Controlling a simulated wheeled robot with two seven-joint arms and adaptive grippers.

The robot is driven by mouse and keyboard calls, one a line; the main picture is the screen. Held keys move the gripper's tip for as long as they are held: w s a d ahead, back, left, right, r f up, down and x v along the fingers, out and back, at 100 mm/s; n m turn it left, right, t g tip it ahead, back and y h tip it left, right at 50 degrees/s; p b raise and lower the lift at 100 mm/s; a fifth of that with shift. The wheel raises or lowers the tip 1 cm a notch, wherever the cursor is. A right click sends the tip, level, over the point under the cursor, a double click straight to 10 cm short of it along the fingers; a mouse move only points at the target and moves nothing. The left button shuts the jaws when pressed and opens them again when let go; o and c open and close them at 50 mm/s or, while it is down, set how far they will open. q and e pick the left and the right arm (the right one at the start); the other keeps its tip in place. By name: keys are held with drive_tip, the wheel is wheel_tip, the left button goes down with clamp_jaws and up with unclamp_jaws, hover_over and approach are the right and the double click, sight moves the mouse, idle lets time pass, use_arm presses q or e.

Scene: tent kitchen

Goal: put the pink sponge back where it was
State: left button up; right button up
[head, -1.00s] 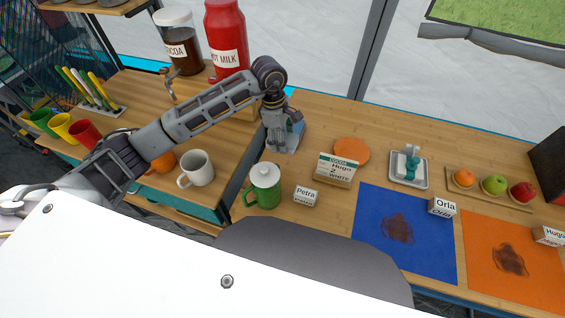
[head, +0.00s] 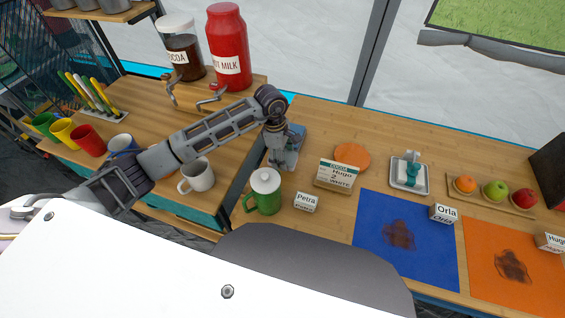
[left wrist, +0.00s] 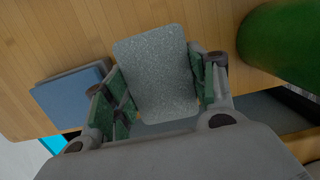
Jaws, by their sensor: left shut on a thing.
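My left gripper (head: 283,163) is shut on a grey speckled block (left wrist: 155,75), low over the wooden counter beside the green lidded mug. In the left wrist view the block sits between the green-padded fingers. No pink face shows, so I cannot tell whether it is the pink sponge. A flat blue stack (head: 298,132) lies just behind the gripper; it also shows in the left wrist view (left wrist: 65,100). My right gripper is not in view.
The green mug (head: 266,192) and Petra card (head: 306,202) are close by. The white mug (head: 197,176) is below my arm.

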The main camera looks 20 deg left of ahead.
use_arm(q)
drive_tip(key=shift+f, duration=1.85)
drive_tip(key=shift+f, duration=0.15)
drive_tip(key=o, duration=1)
